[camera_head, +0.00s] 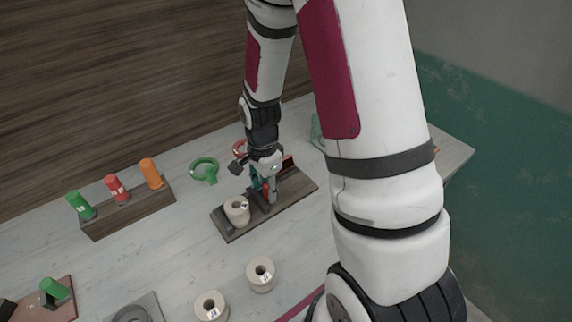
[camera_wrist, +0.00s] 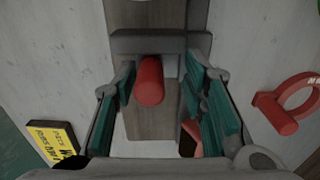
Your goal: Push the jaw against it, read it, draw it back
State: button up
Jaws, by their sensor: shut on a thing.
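A wooden gauge board (camera_head: 292,200) lies on the table with a cream clay ring (camera_head: 237,211) on its left part, beside a dark end block (camera_head: 221,222). A dark sliding jaw (camera_head: 258,201) stands just right of the clay ring; I cannot tell whether they touch. My gripper (camera_head: 266,184) is over the board, shut on the jaw's red handle (camera_wrist: 150,82). In the wrist view, the teal-padded fingers of my gripper (camera_wrist: 163,95) stand on both sides of the handle, with a grey block (camera_wrist: 147,42) beyond it. The clay ring is not clear in the wrist view.
Two labelled clay rings (camera_head: 260,275) stand in front. A rack (camera_head: 127,214) with green, red and orange pegs is at left. A green ring tool (camera_head: 204,170) lies behind the board; a red one (camera_wrist: 290,100) is close beside it. A yellow sign (camera_wrist: 50,145) shows at lower left.

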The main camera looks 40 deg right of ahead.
jog(key=shift+s+d+f, duration=0.2)
jog(key=shift+s+d, duration=0.1)
jog(key=shift+s, duration=0.35)
jog(key=o, duration=1.7)
jog(key=shift+r, duration=0.1)
jog(key=shift+c, duration=0.2)
jog(key=shift+w, duration=0.15)
jog(key=shift+r, duration=0.2)
notch_tip(320, 180, up, 7)
jog(key=p, duration=0.3)
jog(key=shift+w+f+p, duration=0.1)
jog(key=shift+f+p, duration=0.05)
jog(key=shift+p, duration=0.25)
